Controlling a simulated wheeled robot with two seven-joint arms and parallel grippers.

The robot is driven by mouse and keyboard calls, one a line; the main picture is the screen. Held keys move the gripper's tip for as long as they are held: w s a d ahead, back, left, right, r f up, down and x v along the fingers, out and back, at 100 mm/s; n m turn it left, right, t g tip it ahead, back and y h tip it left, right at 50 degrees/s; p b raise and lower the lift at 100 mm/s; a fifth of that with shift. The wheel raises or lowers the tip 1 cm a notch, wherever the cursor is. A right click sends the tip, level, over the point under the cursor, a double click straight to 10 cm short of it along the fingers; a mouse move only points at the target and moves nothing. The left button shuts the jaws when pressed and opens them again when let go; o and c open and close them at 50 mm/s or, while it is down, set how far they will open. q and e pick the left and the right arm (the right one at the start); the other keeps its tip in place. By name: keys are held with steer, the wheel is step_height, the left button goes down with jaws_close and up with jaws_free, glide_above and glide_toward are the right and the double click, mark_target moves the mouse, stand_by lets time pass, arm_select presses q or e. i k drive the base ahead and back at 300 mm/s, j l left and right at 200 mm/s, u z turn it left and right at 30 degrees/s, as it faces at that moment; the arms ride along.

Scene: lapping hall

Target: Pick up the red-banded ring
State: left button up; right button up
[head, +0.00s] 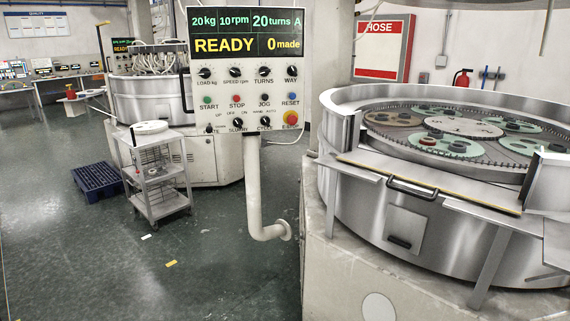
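Neither of my grippers is in the head view. A small red round piece (428,141) sits on a green carrier disc (446,146) inside the large lapping machine (405,220) at the right. Small reddish items (150,169) also show on the middle shelf of the grey trolley (158,188). All are too small to tell which, if any, is the red-banded ring.
A control panel (247,75) on a bent white post stands between me and the far machine (150,98). A blue pallet (97,181) lies left of the trolley. A yellow strip (171,264) lies on the floor. The green floor at left front is mostly clear.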

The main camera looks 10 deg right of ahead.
mark_target(426, 141)
steer(key=i+z, duration=0.25)
steer(key=z, duration=0.2)
steer(key=i+z, duration=0.25)
steer(key=z, duration=0.2)
steer(key=i+j+z, duration=0.2)
steer(key=z, duration=0.3)
steer(key=i+j+z, duration=0.2)
steer(key=z, duration=0.25)
steer(key=i+j+z, duration=0.15)
steer(key=j+z, duration=0.3)
steer(key=l, duration=0.1)
